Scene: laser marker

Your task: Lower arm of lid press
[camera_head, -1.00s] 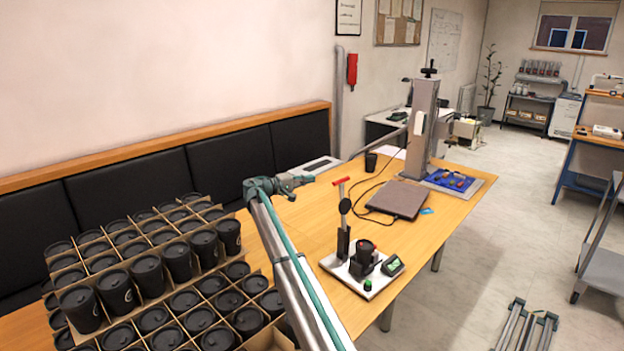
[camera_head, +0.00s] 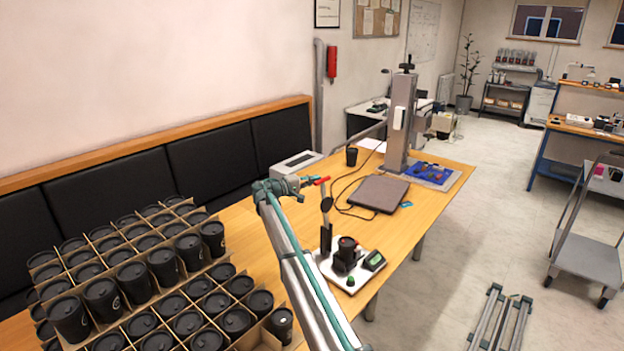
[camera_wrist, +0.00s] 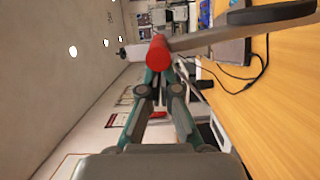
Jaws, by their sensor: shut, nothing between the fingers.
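The lid press stands on a white base (camera_head: 349,278) on the wooden table, with a black cup-shaped part and a small display on it. Its lever arm (camera_head: 326,205) is raised, with a red handle (camera_head: 321,181) on top. My gripper (camera_head: 304,184) is shut and empty, right beside the left end of the red handle. In the wrist view the red handle (camera_wrist: 158,54) is end-on in front of my closed fingertips (camera_wrist: 161,78) and partly hides them. I cannot tell whether they touch it.
Crates of black lidded cups (camera_head: 165,268) stand left of my arm. A grey flat plate (camera_head: 378,194), a cable, a black cup (camera_head: 352,156) and a tall column machine (camera_head: 400,122) are farther back on the table. The floor at right has a trolley (camera_head: 585,262).

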